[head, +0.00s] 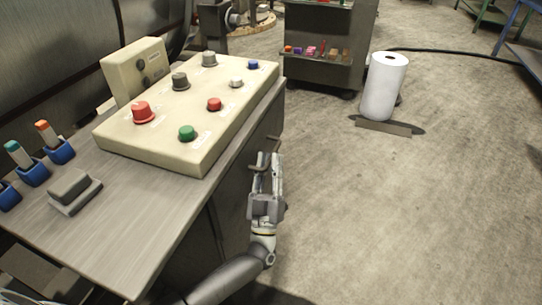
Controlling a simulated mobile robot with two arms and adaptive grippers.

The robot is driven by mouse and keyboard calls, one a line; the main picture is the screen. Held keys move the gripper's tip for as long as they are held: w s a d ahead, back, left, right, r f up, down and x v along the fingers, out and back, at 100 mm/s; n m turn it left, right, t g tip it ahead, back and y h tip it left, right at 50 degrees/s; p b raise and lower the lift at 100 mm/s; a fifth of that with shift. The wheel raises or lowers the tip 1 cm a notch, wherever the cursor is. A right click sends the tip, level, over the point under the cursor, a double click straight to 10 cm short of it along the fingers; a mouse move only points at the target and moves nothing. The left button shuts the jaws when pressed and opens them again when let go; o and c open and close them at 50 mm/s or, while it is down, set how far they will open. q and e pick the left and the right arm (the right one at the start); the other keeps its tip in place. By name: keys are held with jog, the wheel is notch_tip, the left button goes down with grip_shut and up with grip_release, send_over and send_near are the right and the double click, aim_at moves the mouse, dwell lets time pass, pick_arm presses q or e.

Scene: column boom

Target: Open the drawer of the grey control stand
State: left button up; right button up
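The grey control stand (150,235) is at the left, with a grey top and a dark side facing right. Its drawer front is on that shaded side, seen at a steep angle, and I see no clear gap along it. A small dark handle (257,167) juts out there.
A cream button panel (200,152) with several coloured buttons sits on the stand. Blue holders (60,151) and a grey block (74,189) are at its left. A dark cart (322,75) and a white roll (384,88) stand behind. The floor at right is clear.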

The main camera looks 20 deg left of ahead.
pick_arm(q)
jog(key=shift+x, duration=0.85)
pick_arm(e)
jog(key=shift+f, duration=0.2)
pick_arm(q)
jog(key=shift+f, duration=0.1)
grip_shut()
jog(key=shift+d+y, duration=0.1)
jog(key=shift+y, duration=0.2)
